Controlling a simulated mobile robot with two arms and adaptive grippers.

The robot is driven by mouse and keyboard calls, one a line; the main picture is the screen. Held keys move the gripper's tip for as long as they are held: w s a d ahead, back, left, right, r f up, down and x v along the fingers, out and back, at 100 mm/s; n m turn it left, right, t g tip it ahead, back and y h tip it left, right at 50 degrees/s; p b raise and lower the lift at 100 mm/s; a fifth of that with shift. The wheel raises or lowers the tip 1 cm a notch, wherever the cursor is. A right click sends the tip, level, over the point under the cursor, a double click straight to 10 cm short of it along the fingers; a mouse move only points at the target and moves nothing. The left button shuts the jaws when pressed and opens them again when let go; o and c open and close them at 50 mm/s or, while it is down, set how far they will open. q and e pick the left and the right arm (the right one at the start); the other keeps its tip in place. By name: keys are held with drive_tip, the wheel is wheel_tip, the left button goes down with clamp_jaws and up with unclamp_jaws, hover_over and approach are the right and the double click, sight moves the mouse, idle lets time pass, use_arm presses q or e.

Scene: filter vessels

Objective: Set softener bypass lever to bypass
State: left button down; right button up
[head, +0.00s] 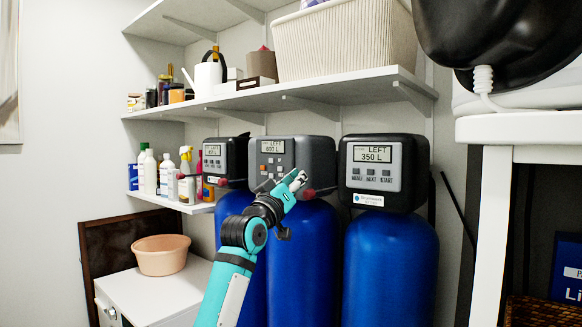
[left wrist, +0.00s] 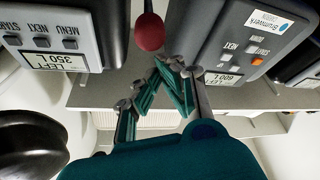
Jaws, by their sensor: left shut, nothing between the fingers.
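Three blue filter vessels stand in a row, each with a control head: the left head (head: 222,160), the middle head (head: 318,158) reading 600 L and the right head (head: 383,170) reading 350 L. A lever with a red knob (head: 308,194) is by the middle head's lower right side; its knob (left wrist: 150,32) also shows in the left wrist view, between the two heads. Another red knob (head: 223,182) is by the left head. My left gripper (head: 299,180) is shut and empty; in the wrist view its fingertips (left wrist: 172,64) are close to the knob, apparently apart from it. Which head is the softener's is unreadable.
A long shelf (head: 300,95) with a beige basket (head: 340,43) runs above the heads. A small shelf (head: 165,200) with bottles is at left. A white cabinet (head: 185,290) holds a peach basin (head: 160,255). A white table (head: 520,128) stands at right.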

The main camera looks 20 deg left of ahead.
use_arm(q)
drive_tip(key=shift+s+d+f, duration=0.1)
drive_tip(key=shift+d+f, duration=0.1)
drive_tip(key=shift+f, duration=0.15)
drive_tip(key=w+f+n+t+b, duration=0.1)
drive_tip(key=f+t+b, duration=0.2)
drive_tip(key=f+b, duration=0.4)
drive_tip(key=w+d+f+n+t+b, duration=0.1)
drive_tip(key=w+f+t+b, duration=0.1)
drive_tip(key=f+b, duration=0.6)
drive_tip(key=shift+w+f+t+y, duration=0.15)
drive_tip(key=shift+f+t+y, duration=0.05)
drive_tip(key=shift+t+y, duration=0.2)
drive_tip(key=shift+d+f, duration=0.1)
drive_tip(key=shift+f, duration=0.15)
drive_tip(key=shift+r, duration=0.1)
